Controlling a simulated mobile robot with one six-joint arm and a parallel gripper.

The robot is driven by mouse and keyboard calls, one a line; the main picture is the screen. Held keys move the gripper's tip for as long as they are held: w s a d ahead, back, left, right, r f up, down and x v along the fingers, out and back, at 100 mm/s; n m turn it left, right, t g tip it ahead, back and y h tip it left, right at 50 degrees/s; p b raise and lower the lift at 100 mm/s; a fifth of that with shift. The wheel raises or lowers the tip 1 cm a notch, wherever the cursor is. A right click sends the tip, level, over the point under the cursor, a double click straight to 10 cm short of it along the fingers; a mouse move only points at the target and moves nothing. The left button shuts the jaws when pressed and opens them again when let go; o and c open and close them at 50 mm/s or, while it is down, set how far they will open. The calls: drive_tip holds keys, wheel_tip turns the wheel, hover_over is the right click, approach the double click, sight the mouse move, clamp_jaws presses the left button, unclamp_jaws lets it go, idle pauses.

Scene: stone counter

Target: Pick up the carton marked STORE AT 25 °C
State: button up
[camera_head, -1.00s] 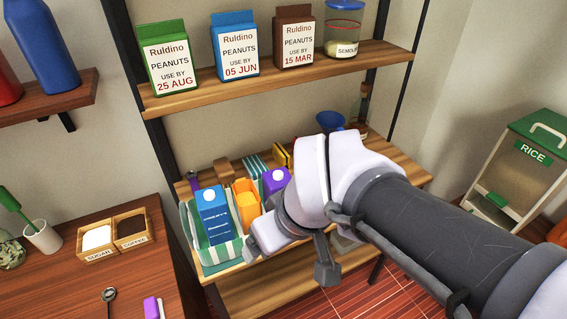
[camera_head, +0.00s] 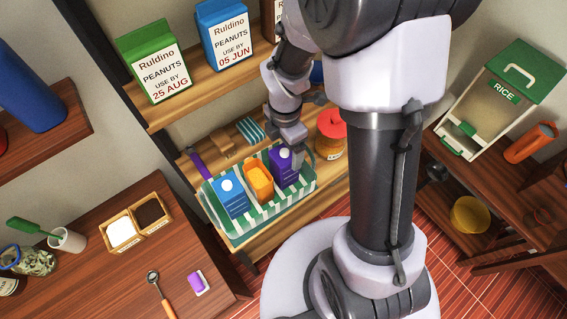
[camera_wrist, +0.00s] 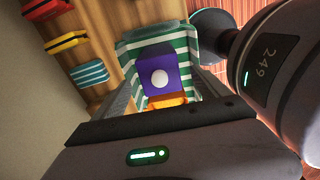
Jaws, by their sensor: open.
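Three cartons stand in a green-and-white striped basket (camera_head: 271,217) on the lower wooden shelf. They are a blue one with a white cap (camera_head: 231,197), an orange one (camera_head: 259,181) in the middle, and a purple one with a white cap (camera_head: 284,173) at the right end. I cannot read "STORE AT 25 °C" on any of them. My gripper (camera_head: 298,150) is open, pointing down close over the purple carton. In the wrist view, the purple carton's top (camera_wrist: 158,58) lies between the fingers, with the orange carton (camera_wrist: 166,99) partly hidden behind the gripper body.
A red-lidded jar (camera_head: 331,135) stands right of the basket. Striped, brown and other small items lie behind it. The upper shelf (camera_head: 187,98) with peanut cartons is above. A wooden counter (camera_head: 105,275) is at the left front, and a RICE bin (camera_head: 497,105) at the right.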

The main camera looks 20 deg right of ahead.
wheel_tip(320, 180, down, 2)
drive_tip(key=shift+s+f, duration=0.1)
drive_tip(key=shift+f, duration=0.05)
drive_tip(key=f+b, duration=0.1)
drive_tip(key=f, duration=0.1)
drive_tip(key=f+b, duration=0.1)
drive_tip(key=f, duration=0.1)
drive_tip(key=shift+w+f, duration=0.2)
drive_tip(key=shift+f, duration=0.2)
drive_tip(key=shift+s+r, duration=0.1)
clamp_jaws()
